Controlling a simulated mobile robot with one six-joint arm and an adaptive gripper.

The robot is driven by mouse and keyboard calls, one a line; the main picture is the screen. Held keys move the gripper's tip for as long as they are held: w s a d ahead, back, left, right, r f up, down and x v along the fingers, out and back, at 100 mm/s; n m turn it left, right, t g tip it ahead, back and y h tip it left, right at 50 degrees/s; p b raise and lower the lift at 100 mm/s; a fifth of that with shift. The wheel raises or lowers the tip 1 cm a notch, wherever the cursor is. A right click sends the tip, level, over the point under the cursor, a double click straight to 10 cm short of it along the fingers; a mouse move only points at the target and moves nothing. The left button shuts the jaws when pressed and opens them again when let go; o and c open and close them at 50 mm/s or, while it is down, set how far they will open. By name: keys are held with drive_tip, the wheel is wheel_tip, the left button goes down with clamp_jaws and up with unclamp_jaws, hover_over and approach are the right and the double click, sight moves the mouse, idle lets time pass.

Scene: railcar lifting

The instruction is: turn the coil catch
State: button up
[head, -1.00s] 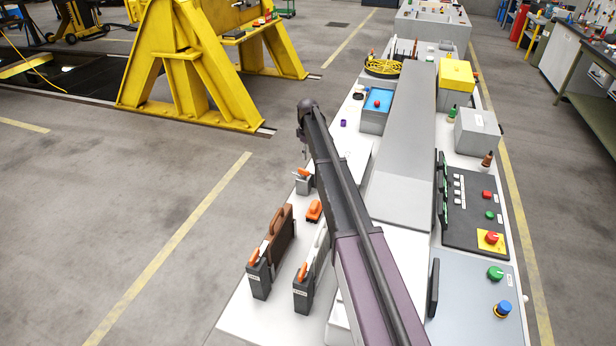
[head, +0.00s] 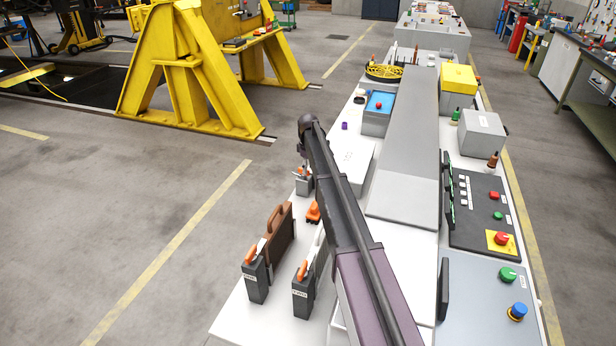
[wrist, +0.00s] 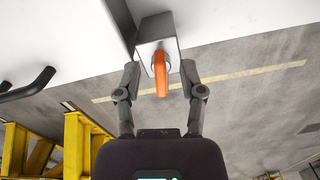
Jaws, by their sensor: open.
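A small grey block with an orange lever stands on the left edge of the white bench. I take it for the coil catch, but no label is readable on it. In the wrist view its orange lever (wrist: 161,75) sticks out from the grey block (wrist: 156,38). My gripper (wrist: 160,78) is open, with one finger on each side of the lever and a gap on both sides. In the head view the grey block (head: 304,186) lies just below my gripper (head: 303,164), which is small and partly hidden by my arm.
Two dark blocks with orange levers (head: 254,278) (head: 302,290), a brown case (head: 281,235) and an orange piece (head: 313,212) stand nearer on the bench. A control panel (head: 482,215) is at right. Open floor lies left of the bench; a yellow stand (head: 190,75) is beyond.

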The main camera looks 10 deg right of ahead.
drive_tip(key=shift+f+b, duration=0.65)
drive_tip(key=shift+f, duration=0.25)
clamp_jaws()
